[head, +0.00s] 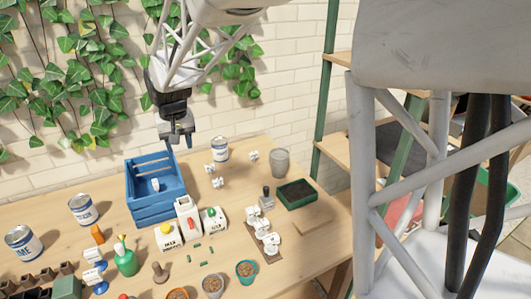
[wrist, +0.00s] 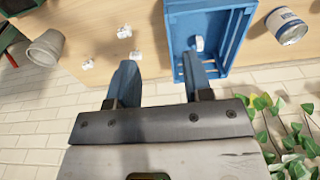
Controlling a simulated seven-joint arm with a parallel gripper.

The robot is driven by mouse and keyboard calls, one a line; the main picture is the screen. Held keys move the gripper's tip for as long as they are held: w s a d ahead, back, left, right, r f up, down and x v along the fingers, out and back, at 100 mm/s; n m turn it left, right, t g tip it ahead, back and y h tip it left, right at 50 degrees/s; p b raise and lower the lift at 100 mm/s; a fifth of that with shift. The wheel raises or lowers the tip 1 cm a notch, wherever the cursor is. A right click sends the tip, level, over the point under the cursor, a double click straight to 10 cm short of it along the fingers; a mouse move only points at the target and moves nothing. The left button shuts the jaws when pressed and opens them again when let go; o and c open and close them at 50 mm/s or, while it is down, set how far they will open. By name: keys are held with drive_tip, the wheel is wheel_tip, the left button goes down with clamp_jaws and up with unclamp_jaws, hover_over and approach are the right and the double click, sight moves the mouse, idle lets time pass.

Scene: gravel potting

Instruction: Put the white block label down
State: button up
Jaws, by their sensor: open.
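Several small white block labels are in view. One white block (head: 155,185) lies inside the blue crate (head: 150,213); it also shows in the wrist view (wrist: 199,44). Three more white blocks stand on the table right of the crate: one at the back (head: 209,168), one in front (head: 217,183) and one farther right (head: 253,155). I cannot tell which one the task means. My gripper (head: 178,140) is open and empty, above the back edge of the table beside the crate. In the wrist view its two fingers (wrist: 160,68) stand wide apart with only table and wall between them.
A white tin (head: 220,150) and a grey pot (head: 279,162) stand at the back. A dark soil tray (head: 296,193) is at right. Cartons (head: 188,218), a green spray bottle (head: 125,260) and small pots (head: 212,285) crowd the front. Ivy (head: 85,60) hangs on the wall behind.

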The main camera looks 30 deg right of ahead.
drive_tip(key=s+d, duration=0.2)
drive_tip(key=s, duration=0.9)
drive_tip(key=s+d+r+t, duration=0.1)
drive_tip(key=s+d, duration=0.2)
drive_tip(key=s, duration=0.9)
drive_tip(key=s+d, duration=0.3)
drive_tip(key=s, duration=0.9)
drive_tip(key=shift+r+t, duration=0.15)
drive_tip(key=shift+t, duration=0.15)
drive_tip(key=shift+o, duration=0.5)
drive_tip(key=shift+w, duration=0.1)
